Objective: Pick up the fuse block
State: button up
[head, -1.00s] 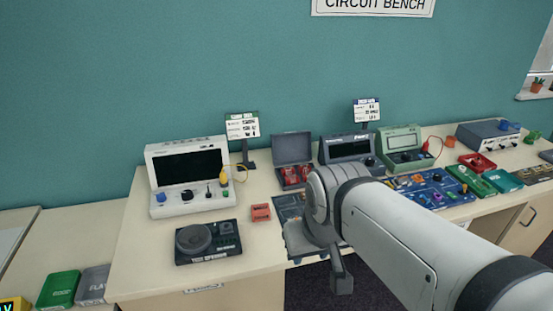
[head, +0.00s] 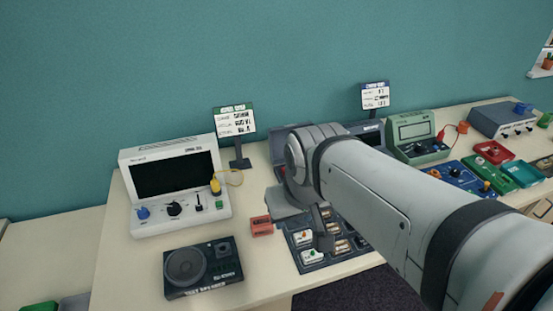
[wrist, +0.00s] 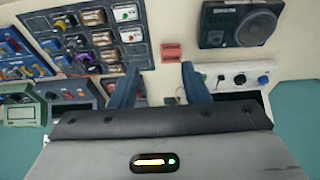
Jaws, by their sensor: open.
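The fuse block, as I take it, is a small red block (head: 261,225) on the bench between the black speaker unit and the dark module tray. Its lettering is too small to read. It also shows in the wrist view (wrist: 171,52), upside down, just beyond the fingertips. My gripper (wrist: 160,68) is open, with its two blue fingers apart and nothing between them. The red block lies ahead of the gap, apart from the fingers. In the head view my arm hides most of the gripper.
The speaker unit (head: 203,267) lies left of the red block. A white instrument (head: 174,185) stands behind. The module tray (head: 300,240) lies close on the right, with several modules. A sign on a stand (head: 235,124) stands at the back. Bare bench shows in front of the block.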

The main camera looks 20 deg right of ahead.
jog(key=shift+o, duration=0.7)
jog(key=shift+w, duration=0.35)
jog(key=shift+o, duration=1.1)
jog(key=w+d+f+b, duration=0.1)
jog(key=w+d+f, duration=0.1)
jog(key=w, duration=0.5)
jog(key=w+d+f+b, duration=0.1)
jog(key=w+d+f, duration=0.1)
jog(key=w, duration=0.6)
jog(key=shift+d, duration=0.35)
jog(key=w+d+f, duration=0.2)
jog(key=w+f, duration=0.3)
jog(key=w+d+f+b, duration=0.1)
jog(key=w+d+f, duration=0.2)
jog(key=w+f, duration=0.2)
jog(key=w+d+f, duration=0.3)
jog(key=w+f, duration=0.1)
jog(key=w, duration=0.2)
jog(key=shift+d+f+b, duration=0.15)
jog(key=shift+f+b, duration=0.25)
jog(key=shift+s+p+x, duration=0.15)
jog(key=shift+p+x, duration=0.25)
jog(key=shift+x, duration=1)
jog(key=shift+s+p+x, duration=0.15)
jog(key=shift+p+x, duration=0.2)
jog(key=shift+x, duration=1.05)
